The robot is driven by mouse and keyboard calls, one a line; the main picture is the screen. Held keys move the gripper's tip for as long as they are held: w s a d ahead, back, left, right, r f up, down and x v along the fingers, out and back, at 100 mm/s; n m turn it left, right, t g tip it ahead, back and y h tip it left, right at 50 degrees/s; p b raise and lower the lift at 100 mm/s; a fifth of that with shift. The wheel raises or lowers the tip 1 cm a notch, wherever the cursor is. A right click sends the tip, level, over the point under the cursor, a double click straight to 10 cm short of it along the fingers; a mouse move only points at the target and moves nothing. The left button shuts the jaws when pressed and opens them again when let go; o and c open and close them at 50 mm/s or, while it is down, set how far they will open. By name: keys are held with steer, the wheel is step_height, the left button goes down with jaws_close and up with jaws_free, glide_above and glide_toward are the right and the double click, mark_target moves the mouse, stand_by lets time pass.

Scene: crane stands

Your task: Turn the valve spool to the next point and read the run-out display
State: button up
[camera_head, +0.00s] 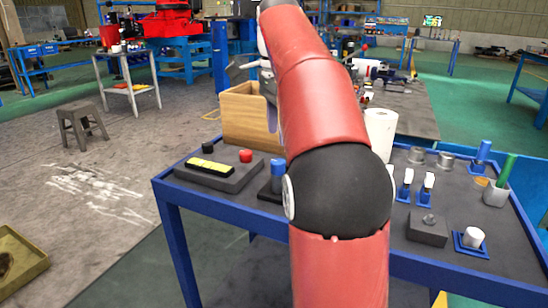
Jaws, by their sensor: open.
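A low dark box on the left of the blue-framed table carries a yellow strip (208,166) with dark marks, perhaps the display; its marks are too small to read. A red button (246,156) and a black knob (208,148) are behind the strip. I cannot pick out the valve spool; my red arm hides the table's middle. Two small blue stands with white tops (405,182) are right of my arm. My gripper (240,72), grey and partly hidden behind my arm, appears open above the wooden box, away from the yellow strip.
An open wooden box (247,115) stands at the table's back edge, and a white roll (380,132) is right of my arm. Metal cups, a grey block (427,228) and a green cylinder (506,169) crowd the right side. A stool (80,122) stands on the floor at left.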

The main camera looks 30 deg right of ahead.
step_height(320, 180, down, 8)
steer(key=shift+r, duration=0.25)
steer(key=c, duration=1)
